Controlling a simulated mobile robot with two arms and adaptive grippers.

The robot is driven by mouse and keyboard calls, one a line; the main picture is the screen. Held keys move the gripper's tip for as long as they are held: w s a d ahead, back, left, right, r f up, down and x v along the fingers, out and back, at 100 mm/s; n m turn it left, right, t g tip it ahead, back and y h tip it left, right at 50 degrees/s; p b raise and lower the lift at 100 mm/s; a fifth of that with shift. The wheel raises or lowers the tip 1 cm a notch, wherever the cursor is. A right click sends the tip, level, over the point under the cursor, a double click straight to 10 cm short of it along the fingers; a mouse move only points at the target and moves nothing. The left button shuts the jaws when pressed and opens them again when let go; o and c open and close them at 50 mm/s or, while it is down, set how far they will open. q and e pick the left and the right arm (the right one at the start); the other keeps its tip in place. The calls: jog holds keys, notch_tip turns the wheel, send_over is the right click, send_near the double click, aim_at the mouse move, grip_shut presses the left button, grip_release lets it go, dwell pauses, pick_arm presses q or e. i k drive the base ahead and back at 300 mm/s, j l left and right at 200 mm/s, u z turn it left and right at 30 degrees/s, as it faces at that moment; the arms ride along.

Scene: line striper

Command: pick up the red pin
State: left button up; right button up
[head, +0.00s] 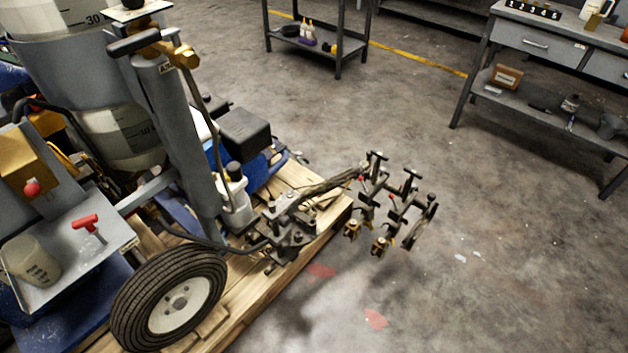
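A red pin (86,222) with a T-shaped head is at the left of the head view. It is on the grey metal shelf (62,283) of the line striper, near that shelf's right part. Its lower end is dark, and I cannot tell whether it lies loose or sits in a hole. Neither of my grippers shows in this view.
A gold block with a red knob (32,187) sits behind. The striper's wheel (170,300) and wooden pallet (262,308) are to the right. A workbench (545,75) and cart (345,45) stand farther back; open floor lies between.

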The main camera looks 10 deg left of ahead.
aim_at(88, 222)
jog(key=k+j+u, duration=0.1)
jog(key=u, duration=0.35)
jog(key=j+u, duration=0.15)
jog(key=u, duration=0.3)
jog(key=j+u, duration=0.2)
jog(key=u, duration=0.25)
jog(key=z, duration=1.4)
jog(key=u, duration=1.4)
jog(key=k, duration=0.05)
